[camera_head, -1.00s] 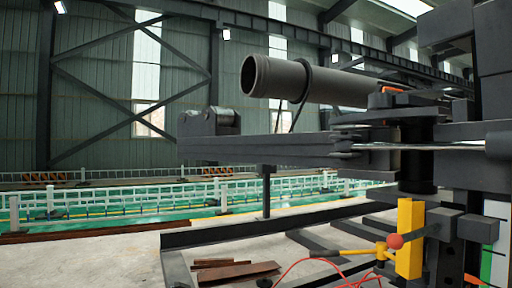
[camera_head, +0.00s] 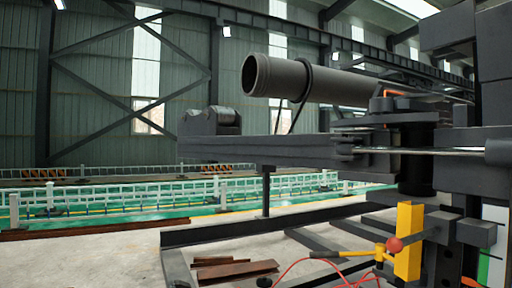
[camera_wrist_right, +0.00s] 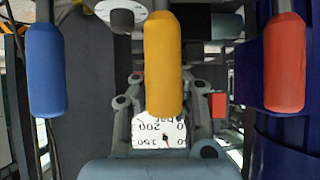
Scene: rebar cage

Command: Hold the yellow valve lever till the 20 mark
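The yellow valve lever (camera_wrist_right: 163,60) hangs upright in the middle of the right wrist view, between a blue lever (camera_wrist_right: 46,70) and a red lever (camera_wrist_right: 285,62). My right gripper (camera_wrist_right: 164,82) comes up from the bottom, with its fingers apart on either side of the yellow lever. Firm contact is not visible. A white gauge (camera_wrist_right: 150,130) shows upside down below the lever, partly covered by it; 200 and 150 can be read and its needle points near the lower middle. My left gripper is in neither view.
In the head view, a dark machine holds a grey pipe (camera_head: 310,82). A yellow block (camera_head: 409,240) and a red knob (camera_head: 394,244) stand at lower right. Rusty plates (camera_head: 235,270) lie on the concrete floor. White railings (camera_head: 110,195) run across the back.

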